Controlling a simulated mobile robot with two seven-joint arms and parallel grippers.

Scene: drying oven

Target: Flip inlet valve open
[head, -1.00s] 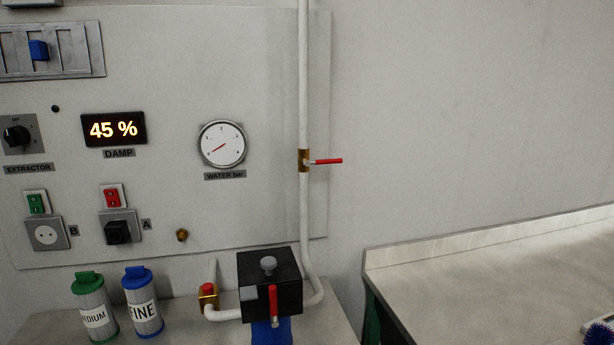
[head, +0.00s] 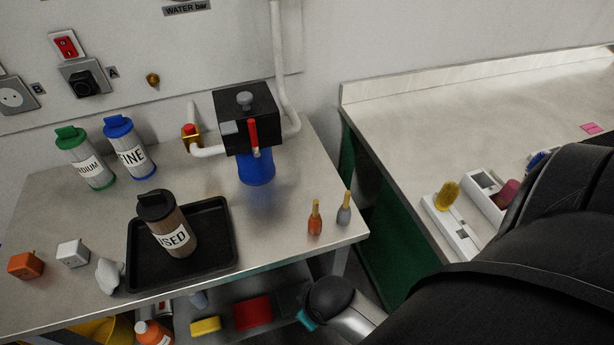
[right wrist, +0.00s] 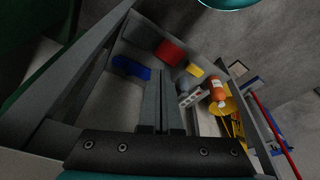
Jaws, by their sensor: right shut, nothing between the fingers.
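The wall-pipe valve with the red lever is above the current head view. The white pipe (head: 279,60) runs down to the black filter head (head: 249,115), which has a red lever (head: 252,135) pointing down on its front and a blue bowl (head: 256,168) below. A brass fitting with a red top (head: 191,133) sits on the pipe left of it. My right gripper (right wrist: 160,75) shows in the right wrist view, its two fingers together and empty, facing the shelf under the bench, apart from the valve. My left gripper is out of view.
A black tray (head: 222,262) on the bench holds a filter labelled USED (head: 168,225). Green (head: 85,158) and blue-capped (head: 130,147) filters stand behind. My right arm covers the lower right.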

